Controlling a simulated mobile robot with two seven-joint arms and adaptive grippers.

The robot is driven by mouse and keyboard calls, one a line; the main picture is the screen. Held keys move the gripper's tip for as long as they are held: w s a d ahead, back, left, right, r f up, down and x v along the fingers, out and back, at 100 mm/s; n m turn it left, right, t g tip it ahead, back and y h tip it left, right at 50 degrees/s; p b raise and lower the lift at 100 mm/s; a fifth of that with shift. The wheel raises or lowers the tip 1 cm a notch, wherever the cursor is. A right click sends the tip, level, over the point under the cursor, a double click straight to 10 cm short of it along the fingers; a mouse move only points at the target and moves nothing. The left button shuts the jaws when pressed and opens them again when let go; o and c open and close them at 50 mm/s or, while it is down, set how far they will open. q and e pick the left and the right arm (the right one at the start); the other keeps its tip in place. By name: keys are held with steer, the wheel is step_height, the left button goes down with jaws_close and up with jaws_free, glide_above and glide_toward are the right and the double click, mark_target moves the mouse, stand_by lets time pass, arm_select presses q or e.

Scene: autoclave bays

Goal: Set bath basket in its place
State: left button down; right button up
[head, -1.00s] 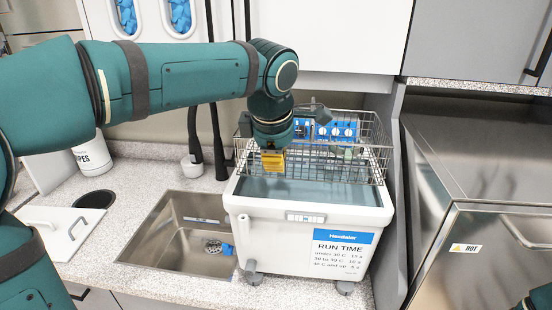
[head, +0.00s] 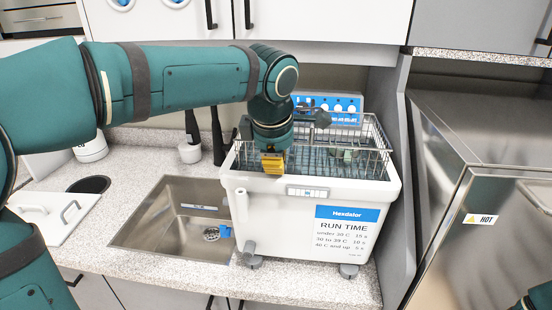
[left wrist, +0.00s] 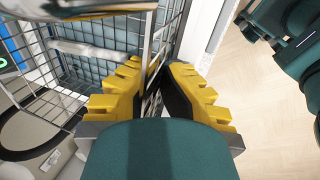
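The wire bath basket (head: 377,146) sits down inside the white bath (head: 262,205), with only its upper wire part standing above the bath's rim. It looks about level. My left gripper (head: 272,163) is at the basket's near left side, above the bath's front rim, with yellow fingers pointing down. In the left wrist view the yellow fingers (left wrist: 157,78) close in on the basket's wire wall (left wrist: 172,30), which runs between them. Some glassware lies inside the basket, partly hidden. Whether the basket rests on the bath's floor is hidden. My right gripper is out of view.
A steel sink (head: 180,222) is left of the bath, with a white lid (head: 58,215) on the counter beyond it. A steel cabinet marked HOT (head: 470,230) stands right, past a grey panel. White cupboards (head: 320,22) hang above. A blue-faced control panel (head: 325,105) is behind the basket.

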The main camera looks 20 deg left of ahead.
arm_select(q)
steer(key=shift+f, duration=0.3)
steer(key=shift+f, duration=0.2)
steer(key=c, duration=1.1)
jaws_free()
steer(key=shift+o, duration=0.2)
steer(key=shift+f, duration=0.15)
steer(key=shift+s, duration=0.1)
